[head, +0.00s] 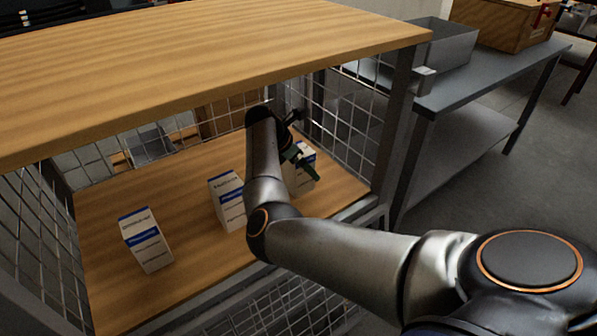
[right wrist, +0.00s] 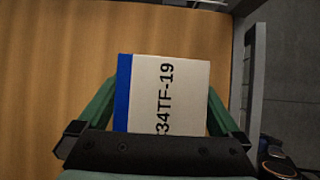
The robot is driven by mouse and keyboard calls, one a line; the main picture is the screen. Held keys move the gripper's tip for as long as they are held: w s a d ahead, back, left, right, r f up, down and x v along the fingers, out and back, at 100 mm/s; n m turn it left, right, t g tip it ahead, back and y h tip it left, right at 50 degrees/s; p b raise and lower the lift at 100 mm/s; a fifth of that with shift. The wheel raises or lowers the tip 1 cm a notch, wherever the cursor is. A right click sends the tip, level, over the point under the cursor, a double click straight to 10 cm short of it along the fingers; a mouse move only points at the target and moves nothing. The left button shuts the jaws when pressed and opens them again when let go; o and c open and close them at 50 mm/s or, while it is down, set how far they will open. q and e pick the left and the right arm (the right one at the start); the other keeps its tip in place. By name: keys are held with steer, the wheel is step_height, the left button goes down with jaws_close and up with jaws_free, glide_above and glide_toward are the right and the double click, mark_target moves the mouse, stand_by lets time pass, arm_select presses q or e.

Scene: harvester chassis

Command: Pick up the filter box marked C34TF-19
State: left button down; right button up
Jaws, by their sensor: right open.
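The filter box (right wrist: 185,85), white with a blue band, shows "34TF-19" in the right wrist view; the start of its marking is hidden behind my gripper. In the head view this box (head: 304,182) is the rightmost on the lower wooden shelf, partly covered by my arm. My right gripper (right wrist: 160,92) is open, with one green finger on either side of the box; I cannot tell whether they touch it. In the head view the right gripper (head: 300,158) is at the box's upper part. My left gripper is not in view.
Two similar boxes stand on the shelf, one in the middle (head: 228,200) and one at left (head: 146,240). The upper wooden board (head: 200,60) overhangs the shelf. Wire mesh sides (head: 345,120) and a metal post (head: 392,130) close in the right.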

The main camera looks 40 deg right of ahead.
steer(key=shift+d+f, duration=0.1)
steer(key=shift+f, duration=0.05)
jaws_close()
stand_by(0.8)
